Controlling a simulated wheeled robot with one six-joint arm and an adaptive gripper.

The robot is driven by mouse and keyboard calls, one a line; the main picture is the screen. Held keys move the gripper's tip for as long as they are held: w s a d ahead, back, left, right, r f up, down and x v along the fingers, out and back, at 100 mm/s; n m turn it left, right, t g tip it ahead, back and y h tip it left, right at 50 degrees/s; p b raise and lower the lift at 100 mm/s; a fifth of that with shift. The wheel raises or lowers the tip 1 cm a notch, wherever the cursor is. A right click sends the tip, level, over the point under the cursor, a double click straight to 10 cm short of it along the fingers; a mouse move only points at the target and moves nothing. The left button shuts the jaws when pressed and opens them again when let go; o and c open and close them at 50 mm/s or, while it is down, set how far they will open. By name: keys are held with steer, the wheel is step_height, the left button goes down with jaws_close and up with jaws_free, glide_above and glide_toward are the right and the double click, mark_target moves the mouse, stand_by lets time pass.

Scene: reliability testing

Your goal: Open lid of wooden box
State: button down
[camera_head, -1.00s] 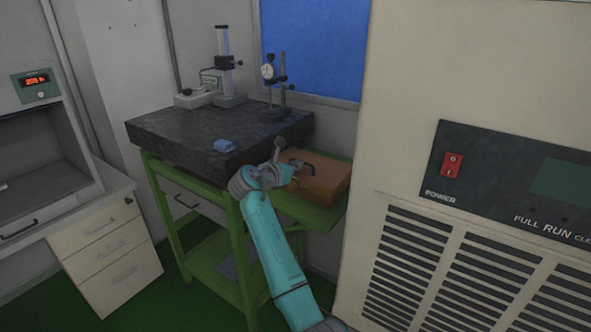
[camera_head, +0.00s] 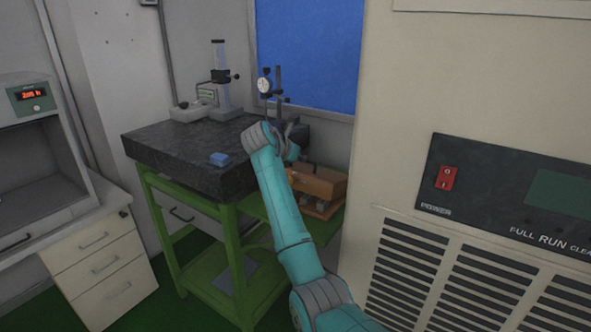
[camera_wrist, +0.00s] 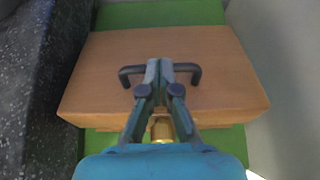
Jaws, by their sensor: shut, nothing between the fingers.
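The wooden box's lid (camera_head: 318,183) shows in the head view right of the dark stone slab, apparently raised with a gap above the lower wooden part (camera_head: 322,210). In the wrist view the lid (camera_wrist: 105,60) fills the middle, with a dark bar handle (camera_wrist: 194,76) on top. My gripper (camera_wrist: 160,66) has its fingers together at the middle of the handle, and they hide that part of it. In the head view my gripper (camera_head: 291,150) is above the lid, partly hidden by my arm. A brass-coloured piece (camera_wrist: 162,129) shows below the lid's near edge.
A large beige cabinet (camera_head: 395,160) stands close on the right.

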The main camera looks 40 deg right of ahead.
mark_target(305, 169)
steer(key=shift+w+d+r, duration=0.3)
steer(key=shift+d+r, duration=0.2)
steer(key=shift+d, duration=0.35)
steer(key=shift+w+d+r, duration=0.3)
steer(key=shift+d+r, duration=0.2)
steer(key=shift+d, duration=0.35)
